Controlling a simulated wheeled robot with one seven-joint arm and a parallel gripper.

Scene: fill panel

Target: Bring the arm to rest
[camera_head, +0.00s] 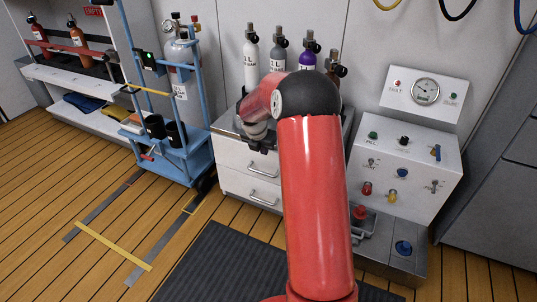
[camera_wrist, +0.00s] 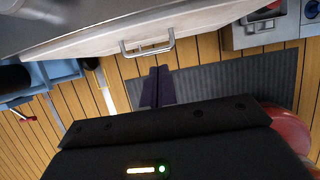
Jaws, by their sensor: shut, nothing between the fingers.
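My red arm rises through the middle of the head view and bends at a black joint. My gripper (camera_head: 259,143) shows in part beside it, in front of the white drawer cabinet (camera_head: 232,181). In the wrist view my gripper (camera_wrist: 159,72) has its two dark fingers side by side, shut with nothing between them. The fingers show below a drawer handle (camera_wrist: 147,46) and over the dark floor mat (camera_wrist: 225,84). I cannot tell the exact gap to the cabinet front. My upper arm hides part of the cabinet.
Several gas cylinders (camera_head: 251,60) stand behind the cabinet top. A white control panel (camera_head: 405,150) with a gauge and knobs is at right. A blue cart (camera_head: 178,160) with a cylinder stands at left, near a shelf (camera_head: 75,85). The wooden floor at front left is open.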

